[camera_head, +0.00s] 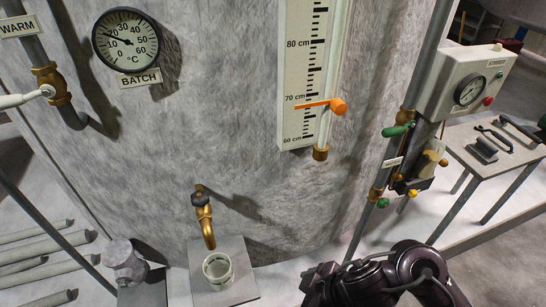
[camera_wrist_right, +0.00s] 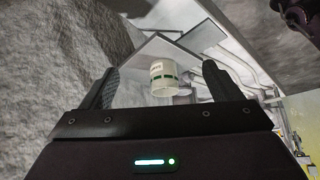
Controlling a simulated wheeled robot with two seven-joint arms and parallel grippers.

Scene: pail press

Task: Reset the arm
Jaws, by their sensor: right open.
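My right gripper (camera_wrist_right: 160,76) is open in the wrist view, its two dark fingers spread with nothing held between them. In the head view the same cup (camera_head: 217,268) stands upright on a grey plate (camera_head: 238,285) below a brass tap (camera_head: 205,222). My dark right arm enters at the bottom right of the head view; its fingers cannot be made out there. My left gripper is in neither view.
A large grey tank wall (camera_head: 215,130) fills the middle, with a batch dial (camera_head: 126,40) and a level scale (camera_head: 304,75) with orange pointer. A control box (camera_head: 465,82) and small valves (camera_head: 398,130) stand right, near a side table (camera_head: 495,150) with tools. Pipes lie lower left.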

